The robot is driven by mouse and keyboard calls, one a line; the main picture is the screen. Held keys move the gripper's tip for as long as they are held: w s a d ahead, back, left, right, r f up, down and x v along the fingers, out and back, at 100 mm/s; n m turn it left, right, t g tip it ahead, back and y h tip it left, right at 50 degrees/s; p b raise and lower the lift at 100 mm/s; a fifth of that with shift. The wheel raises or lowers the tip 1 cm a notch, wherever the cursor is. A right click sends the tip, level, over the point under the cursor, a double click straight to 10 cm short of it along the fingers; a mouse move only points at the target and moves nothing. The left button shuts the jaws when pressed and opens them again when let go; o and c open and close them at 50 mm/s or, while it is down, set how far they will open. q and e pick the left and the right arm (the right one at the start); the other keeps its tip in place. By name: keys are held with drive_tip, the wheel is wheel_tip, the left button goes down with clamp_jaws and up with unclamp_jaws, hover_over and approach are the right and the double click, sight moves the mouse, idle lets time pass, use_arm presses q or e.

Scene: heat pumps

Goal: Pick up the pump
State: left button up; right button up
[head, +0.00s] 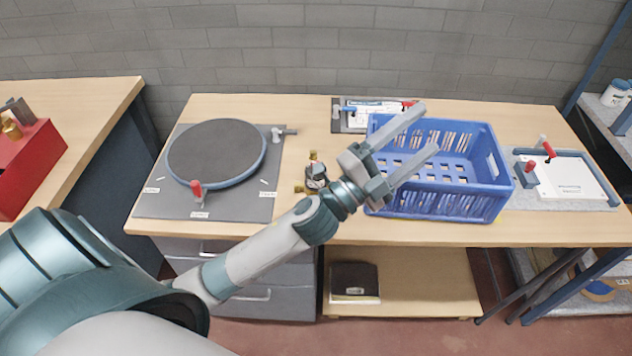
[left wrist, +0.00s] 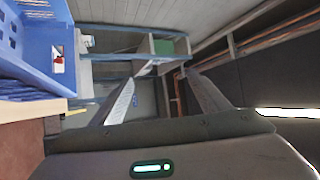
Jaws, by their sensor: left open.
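The pump (head: 316,174) is a small dark and silver body with brass fittings. In the head view it stands on the wooden table, between the round grey turntable and the blue crate. My left gripper (head: 430,128) is open and empty, with its fingers over the blue crate, to the right of the pump. My left wrist lies just right of the pump in the picture, and part of the pump may be covered. In the left wrist view, my open fingers (left wrist: 165,98) have nothing between them, and the pump is not seen. My right gripper is not in view.
The blue crate (head: 460,207) stands on the table (head: 300,108), under my gripper. The round turntable (head: 217,152) on a grey board is at the left. A fixture with a white plate (head: 565,178) is at the right. A red box (head: 28,165) sits on another table.

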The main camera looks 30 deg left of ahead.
use_arm(q)
drive_tip(key=s+d+r+m+g+h, duration=0.15)
drive_tip(key=d+m+g+h, duration=0.4)
drive_tip(key=m+g, duration=0.55)
drive_tip(key=s+d+m+g+h, duration=0.35)
drive_tip(key=d+m+g, duration=0.25)
drive_tip(key=m, duration=0.8)
drive_tip(key=w+a+f+m+g+y, duration=0.2)
drive_tip(key=a+f+m+y, duration=0.1)
drive_tip(key=a+f+y, duration=0.4)
drive_tip(key=w+a+f+m+g+y, duration=0.15)
drive_tip(key=a+f+m+y, duration=0.3)
drive_tip(key=a, duration=0.45)
drive_tip(key=w+a+r+y, duration=0.1)
drive_tip(key=a+r+y, duration=0.1)
drive_tip(key=a, duration=0.7)
drive_tip(key=w+a+r+n+y, duration=0.1)
drive_tip(key=a+y, duration=0.4)
drive_tip(key=a, duration=0.4)
drive_tip(key=shift+w+r, duration=0.2)
drive_tip(key=shift+r, duration=0.15)
drive_tip(key=shift+f, duration=0.2)
